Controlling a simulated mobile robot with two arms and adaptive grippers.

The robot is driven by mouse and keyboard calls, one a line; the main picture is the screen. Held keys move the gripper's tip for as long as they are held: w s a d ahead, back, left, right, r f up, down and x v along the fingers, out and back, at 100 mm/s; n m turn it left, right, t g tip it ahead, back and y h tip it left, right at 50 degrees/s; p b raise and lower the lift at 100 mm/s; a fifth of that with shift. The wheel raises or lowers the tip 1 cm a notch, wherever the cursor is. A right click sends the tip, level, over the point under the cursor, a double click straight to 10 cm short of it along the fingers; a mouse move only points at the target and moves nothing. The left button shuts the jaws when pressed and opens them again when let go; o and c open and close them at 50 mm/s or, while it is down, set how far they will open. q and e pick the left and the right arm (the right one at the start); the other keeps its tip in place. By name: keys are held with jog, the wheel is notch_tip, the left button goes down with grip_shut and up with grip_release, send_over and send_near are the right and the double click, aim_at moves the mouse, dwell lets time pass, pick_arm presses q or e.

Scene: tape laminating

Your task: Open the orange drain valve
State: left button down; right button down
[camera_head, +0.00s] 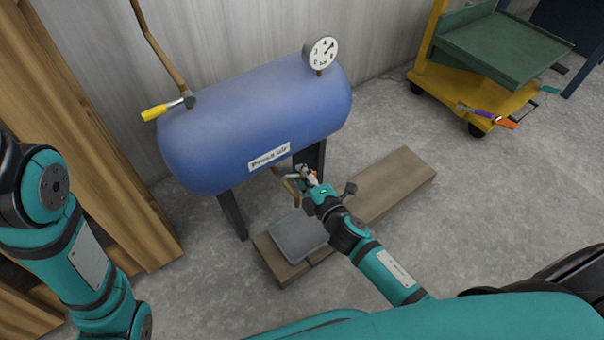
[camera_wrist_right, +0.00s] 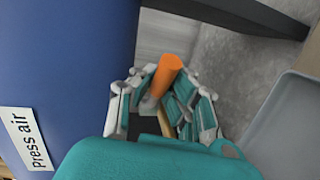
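The orange drain valve (camera_wrist_right: 163,76) shows as an orange handle in the right wrist view, beside the blue tank (camera_head: 255,115). My right gripper (camera_wrist_right: 164,92) has its fingers on both sides of the handle, and they look closed against it. The handle's outer end sticks out past the fingertips. In the head view my right gripper (camera_head: 305,176) is under the front of the tank, by its drain pipe (camera_head: 291,186), and mostly covers the valve. My left arm shows at the left, with its gripper out of view.
A yellow-handled valve (camera_head: 154,112) sits at the tank's upper left and a pressure gauge (camera_head: 321,52) on top. A yellow cart (camera_head: 430,70) stands at the upper right. Wooden boards (camera_head: 95,130) stand left.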

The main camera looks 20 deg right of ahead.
jog(key=c, duration=1.3)
grip_release()
jog(key=shift+o, duration=0.2)
jog(key=v, duration=1.2)
jog(key=shift+s, duration=0.1)
